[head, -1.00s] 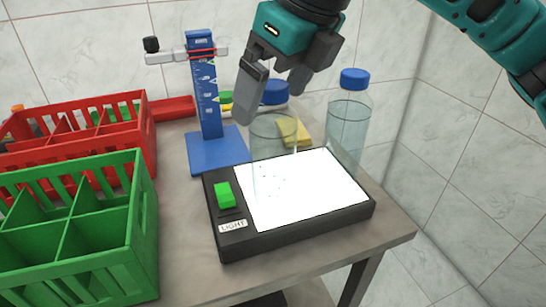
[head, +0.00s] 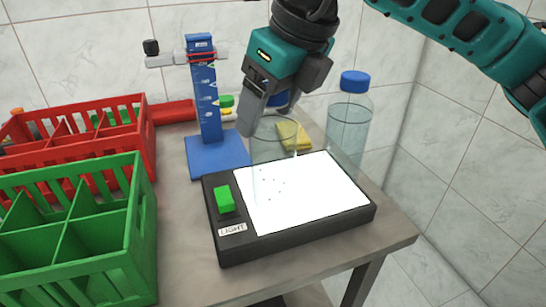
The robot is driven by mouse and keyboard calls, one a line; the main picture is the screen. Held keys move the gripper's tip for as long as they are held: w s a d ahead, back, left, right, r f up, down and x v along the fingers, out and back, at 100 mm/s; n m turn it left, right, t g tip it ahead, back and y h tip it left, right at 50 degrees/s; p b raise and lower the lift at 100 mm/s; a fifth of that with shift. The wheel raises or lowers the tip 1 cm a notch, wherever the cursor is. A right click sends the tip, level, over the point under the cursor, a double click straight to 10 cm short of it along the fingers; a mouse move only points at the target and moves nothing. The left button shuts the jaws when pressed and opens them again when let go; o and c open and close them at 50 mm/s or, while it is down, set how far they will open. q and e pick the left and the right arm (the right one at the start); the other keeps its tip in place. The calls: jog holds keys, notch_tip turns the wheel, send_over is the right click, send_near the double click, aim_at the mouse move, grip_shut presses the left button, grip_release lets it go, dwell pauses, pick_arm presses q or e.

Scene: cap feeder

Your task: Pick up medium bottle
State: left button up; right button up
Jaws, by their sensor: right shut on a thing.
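A clear bottle (head: 272,165) with a blue cap (head: 281,99) stands upright at the light box, with small dark specks in its lower part; I take it for the medium bottle. My right gripper (head: 264,113) comes down from above and is shut on it near its cap and neck. The gripper partly hides the cap, and the far finger is mostly hidden. A second clear bottle (head: 348,128) with a blue cap stands to the right, behind the light box, apart from the gripper. My left gripper is not in view.
The black light box (head: 290,245) has a lit white panel and a green switch (head: 224,200). A blue stand (head: 215,155) is behind-left. Green (head: 130,230) and red (head: 145,140) crates fill the left. A yellow sponge (head: 293,138) lies behind. The table's right edge is close.

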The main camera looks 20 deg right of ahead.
grip_shut()
jog(key=shift+r, duration=0.1)
